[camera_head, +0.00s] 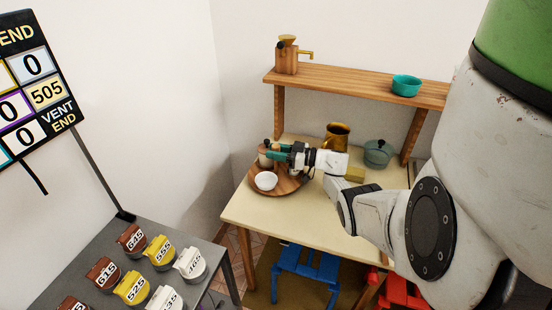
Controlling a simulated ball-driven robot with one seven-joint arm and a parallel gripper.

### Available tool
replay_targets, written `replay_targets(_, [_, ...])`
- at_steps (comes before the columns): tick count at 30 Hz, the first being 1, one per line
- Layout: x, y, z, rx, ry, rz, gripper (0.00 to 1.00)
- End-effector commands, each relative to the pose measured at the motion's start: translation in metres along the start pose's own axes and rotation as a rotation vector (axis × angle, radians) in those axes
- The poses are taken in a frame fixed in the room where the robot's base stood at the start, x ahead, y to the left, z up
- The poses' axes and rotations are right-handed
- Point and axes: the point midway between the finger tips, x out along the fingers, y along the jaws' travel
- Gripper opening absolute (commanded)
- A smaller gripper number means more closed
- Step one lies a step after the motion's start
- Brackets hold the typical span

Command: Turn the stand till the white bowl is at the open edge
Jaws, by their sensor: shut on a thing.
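The round wooden stand (288,187) sits on the pale table toward its left side. The white bowl (266,181) stands on it, at the front left of the stand in the head view. A small pale and brown jar (264,160) stands behind the bowl at the stand's back left. My gripper (274,152), with green fingers, reaches in from the right over the stand. It is shut at the jar's upper part; the exact grip is too small to see clearly. The gripper and wrist hide the back of the stand.
A brass jug (337,136) and a teal lidded pot (378,153) stand behind my arm. The table front (285,226) is clear.

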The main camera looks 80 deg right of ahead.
Motion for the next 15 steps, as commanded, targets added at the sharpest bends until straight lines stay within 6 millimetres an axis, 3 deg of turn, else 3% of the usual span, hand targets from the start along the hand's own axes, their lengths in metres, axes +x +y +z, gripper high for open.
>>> replay_targets(15, [0.0014, 0.0028, -0.0036, -0.009, 0.003, -0.151, 0.00])
